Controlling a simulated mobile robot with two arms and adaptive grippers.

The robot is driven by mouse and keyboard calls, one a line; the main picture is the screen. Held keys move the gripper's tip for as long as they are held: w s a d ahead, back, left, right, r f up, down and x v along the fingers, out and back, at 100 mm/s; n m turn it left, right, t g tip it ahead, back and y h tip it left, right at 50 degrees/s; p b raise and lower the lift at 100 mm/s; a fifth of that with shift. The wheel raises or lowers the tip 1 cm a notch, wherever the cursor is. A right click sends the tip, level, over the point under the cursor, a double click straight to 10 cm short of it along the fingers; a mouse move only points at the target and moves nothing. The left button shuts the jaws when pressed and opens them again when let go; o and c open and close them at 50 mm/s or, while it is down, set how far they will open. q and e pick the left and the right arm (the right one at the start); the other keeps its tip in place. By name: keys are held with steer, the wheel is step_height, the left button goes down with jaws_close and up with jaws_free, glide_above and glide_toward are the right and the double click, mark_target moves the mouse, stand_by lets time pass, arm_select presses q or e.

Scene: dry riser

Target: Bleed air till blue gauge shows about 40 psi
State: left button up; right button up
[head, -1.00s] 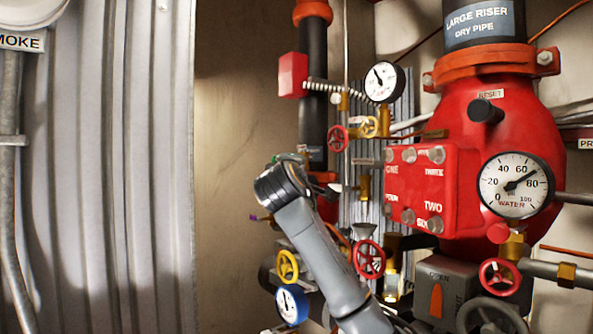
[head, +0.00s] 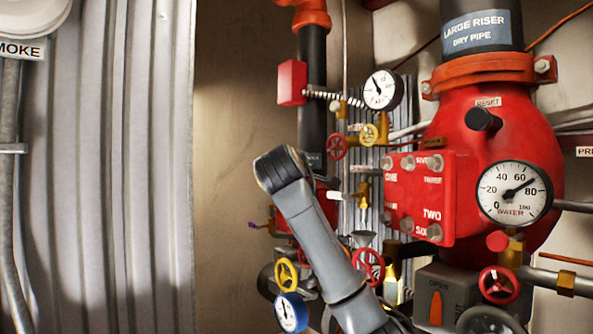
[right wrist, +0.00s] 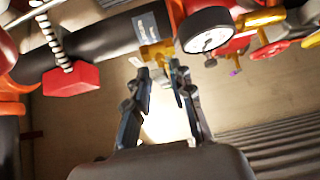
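The blue-rimmed gauge (head: 291,312) is at the lower middle of the head view. Its needle points roughly upward, but its numbers are too small to read. A yellow handwheel (head: 286,274) is just above it. My right arm rises past both, and its wrist hides its fingers in the head view. In the right wrist view my right gripper (right wrist: 161,82) is open, its two dark fingers apart with nothing held. A brass fitting (right wrist: 157,54) is just beyond the fingertips; I cannot tell whether they touch it. My left gripper is not in view.
The red riser valve body (head: 470,128) fills the right, with a water gauge (head: 515,193) near 70. A smaller black-rimmed gauge (head: 383,90), a red box (head: 292,79) and red handwheels (head: 368,267) crowd the middle. Corrugated metal (head: 100,170) covers the left.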

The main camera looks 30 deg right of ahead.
steer(key=shift+o, duration=0.5)
steer(key=v, duration=1.2)
steer(key=shift+a+f, duration=0.1)
